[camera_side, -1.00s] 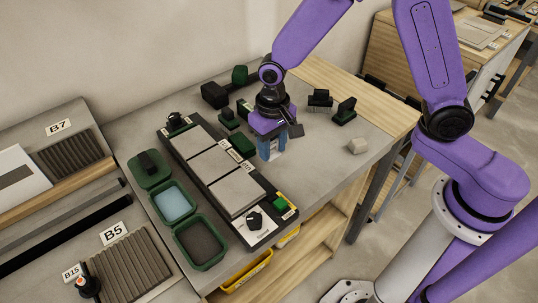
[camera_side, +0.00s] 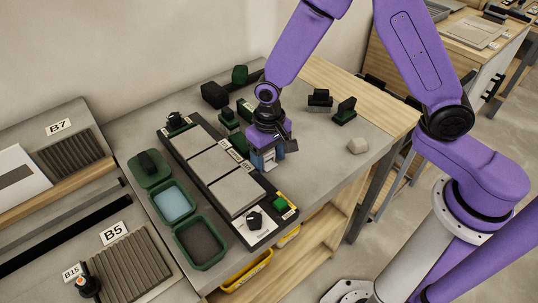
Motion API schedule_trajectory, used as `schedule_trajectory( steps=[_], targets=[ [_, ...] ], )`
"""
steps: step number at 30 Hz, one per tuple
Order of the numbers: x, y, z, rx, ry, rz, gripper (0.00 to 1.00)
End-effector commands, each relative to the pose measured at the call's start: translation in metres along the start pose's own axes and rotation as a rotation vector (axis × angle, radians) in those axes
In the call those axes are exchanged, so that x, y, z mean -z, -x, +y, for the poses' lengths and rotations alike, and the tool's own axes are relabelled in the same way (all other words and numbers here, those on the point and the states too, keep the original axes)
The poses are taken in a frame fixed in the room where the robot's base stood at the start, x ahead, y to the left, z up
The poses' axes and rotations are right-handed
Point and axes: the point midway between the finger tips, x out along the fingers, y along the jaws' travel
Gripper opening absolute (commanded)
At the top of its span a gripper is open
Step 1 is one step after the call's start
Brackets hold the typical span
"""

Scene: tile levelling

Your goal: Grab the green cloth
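A dark green piece (camera_side: 238,143), which may be the green cloth, lies at the right edge of the black tile board (camera_side: 176,157), partly hidden by my gripper. I cannot tell its material at this size. A small bright green block (camera_side: 280,204) sits at the board's near right end. My gripper (camera_side: 267,165) points down just right of the board, close to the dark green piece and low over the grey bench. Its fingertips look apart from the dark green piece, and I see nothing clearly held. The finger gap is too small to read.
Three grey tiles (camera_side: 210,163) lie in a row on the board. Green trays (camera_side: 201,243) stand to its left.

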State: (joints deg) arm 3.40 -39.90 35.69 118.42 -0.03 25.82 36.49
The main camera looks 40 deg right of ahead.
Motion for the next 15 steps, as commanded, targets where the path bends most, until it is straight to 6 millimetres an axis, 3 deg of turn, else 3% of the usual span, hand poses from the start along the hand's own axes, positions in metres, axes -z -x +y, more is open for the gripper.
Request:
schedule_trajectory(
  steps=[10,15],
  targets=[
    [0.000,0.003,0.000,0.001,0.000,0.001,0.65],
    [0.001,0.020,-0.001,0.003,0.000,0.005,0.65]
  ],
)
